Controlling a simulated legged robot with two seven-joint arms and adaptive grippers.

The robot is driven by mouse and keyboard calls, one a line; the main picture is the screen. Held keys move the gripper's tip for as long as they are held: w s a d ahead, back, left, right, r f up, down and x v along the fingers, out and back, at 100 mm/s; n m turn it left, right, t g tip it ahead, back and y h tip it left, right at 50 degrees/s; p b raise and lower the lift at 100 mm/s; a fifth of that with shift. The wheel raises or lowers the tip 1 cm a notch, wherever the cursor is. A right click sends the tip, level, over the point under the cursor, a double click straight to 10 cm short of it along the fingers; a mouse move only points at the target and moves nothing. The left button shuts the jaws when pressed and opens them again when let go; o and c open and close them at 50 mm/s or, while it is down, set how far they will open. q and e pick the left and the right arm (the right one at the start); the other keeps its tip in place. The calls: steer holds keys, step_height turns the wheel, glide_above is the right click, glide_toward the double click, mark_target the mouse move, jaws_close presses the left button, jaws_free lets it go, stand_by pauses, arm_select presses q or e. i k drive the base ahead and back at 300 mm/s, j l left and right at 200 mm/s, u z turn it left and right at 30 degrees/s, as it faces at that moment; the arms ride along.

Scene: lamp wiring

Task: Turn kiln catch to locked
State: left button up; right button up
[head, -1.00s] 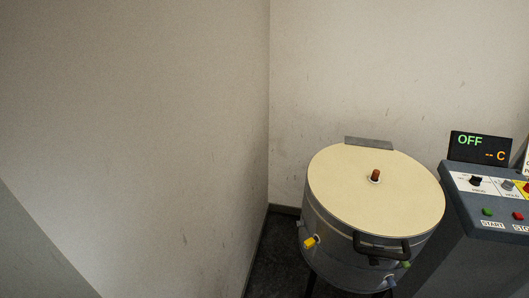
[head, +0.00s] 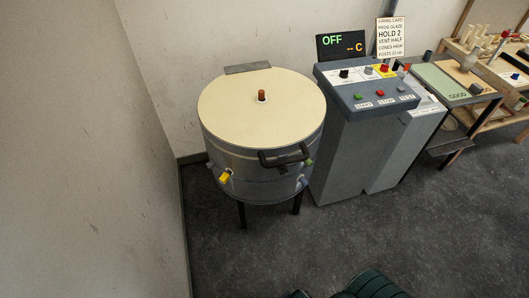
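The kiln (head: 262,150) is a round grey drum on dark legs, left of centre in the head view. A black handle (head: 287,156) is at the front of the lid. A small dark part under the handle may be the catch; its setting is too small to tell. A yellow part (head: 224,176) sticks out at the front left, a green one (head: 309,162) at the right. Neither of my grippers is in view.
A grey control cabinet (head: 340,150) stands close at the kiln's right. Its display (head: 342,46) reads OFF, beside a firing card (head: 391,37). Benches with pieces (head: 460,85) stand farther right. Walls are close left and behind. Dark floor (head: 255,250) is open in front; a dark green ribbed shape (head: 375,285) shows at the bottom edge.

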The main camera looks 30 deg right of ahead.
mark_target(283, 170)
steer(key=l, duration=0.7)
steer(key=k+l+u, duration=0.1)
steer(key=l, duration=0.65)
